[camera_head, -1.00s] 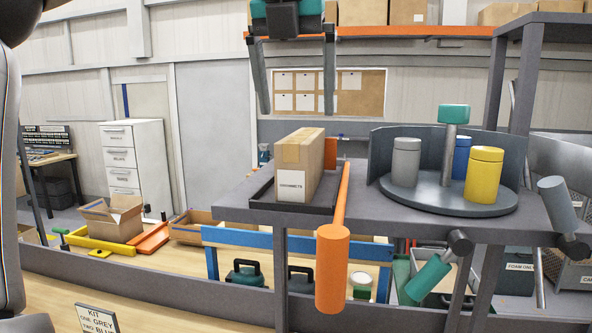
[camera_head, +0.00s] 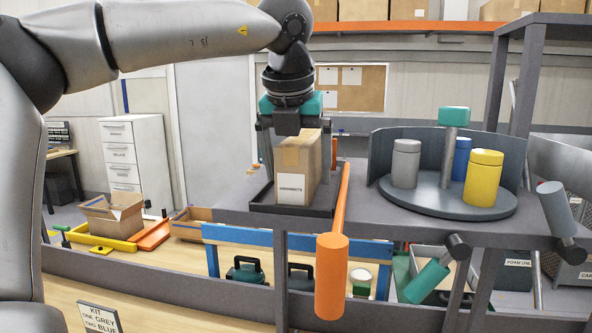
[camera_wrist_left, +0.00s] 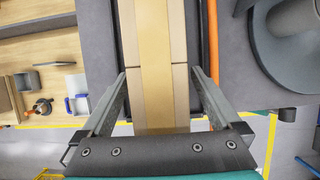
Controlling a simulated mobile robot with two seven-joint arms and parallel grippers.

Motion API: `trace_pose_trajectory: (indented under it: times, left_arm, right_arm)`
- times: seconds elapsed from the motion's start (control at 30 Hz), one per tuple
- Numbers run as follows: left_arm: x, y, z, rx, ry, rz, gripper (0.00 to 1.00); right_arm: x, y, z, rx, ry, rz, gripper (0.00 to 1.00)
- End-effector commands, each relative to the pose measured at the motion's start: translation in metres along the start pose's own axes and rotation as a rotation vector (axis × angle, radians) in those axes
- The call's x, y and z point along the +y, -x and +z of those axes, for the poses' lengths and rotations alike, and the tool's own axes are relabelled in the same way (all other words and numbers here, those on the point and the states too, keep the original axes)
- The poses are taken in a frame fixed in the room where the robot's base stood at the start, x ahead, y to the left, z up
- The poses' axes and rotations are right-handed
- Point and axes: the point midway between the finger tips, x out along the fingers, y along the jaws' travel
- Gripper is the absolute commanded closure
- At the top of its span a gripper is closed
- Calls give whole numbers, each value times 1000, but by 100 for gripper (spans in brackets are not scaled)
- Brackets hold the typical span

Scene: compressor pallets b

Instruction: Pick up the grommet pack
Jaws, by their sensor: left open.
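The grommet pack (camera_head: 293,189), a brown cardboard box with tan tape and a white label, stands upright in a dark shallow tray (camera_head: 262,200) on the grey shelf. My left gripper (camera_head: 291,158) points down over the pack, its fingers open. In the left wrist view the pack's taped top (camera_wrist_left: 160,62) runs between the two spread fingers (camera_wrist_left: 156,92), with a gap visible on the left side. The gripper's far finger is partly hidden behind the pack in the head view. My right gripper is not in view.
An orange-handled bar (camera_head: 333,270) lies just right of the tray. A round turntable (camera_head: 440,200) with grey, blue and yellow canisters stands further right, with a curved wall behind. The workbench below holds an open carton (camera_head: 112,217) and blue rail (camera_head: 225,235).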

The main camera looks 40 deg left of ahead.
Motion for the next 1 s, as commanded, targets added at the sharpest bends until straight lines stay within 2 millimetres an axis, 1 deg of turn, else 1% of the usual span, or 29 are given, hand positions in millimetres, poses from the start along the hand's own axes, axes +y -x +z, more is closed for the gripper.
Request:
trace_pose_trajectory:
  times: [0.17, 1.0]
  left_arm:
    - [0, 0, 0, 0, 0, 0, 4]
    - [0, 0, 0, 0, 0, 0, 98]
  right_arm:
    - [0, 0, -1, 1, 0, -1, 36]
    - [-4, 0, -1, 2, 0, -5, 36]
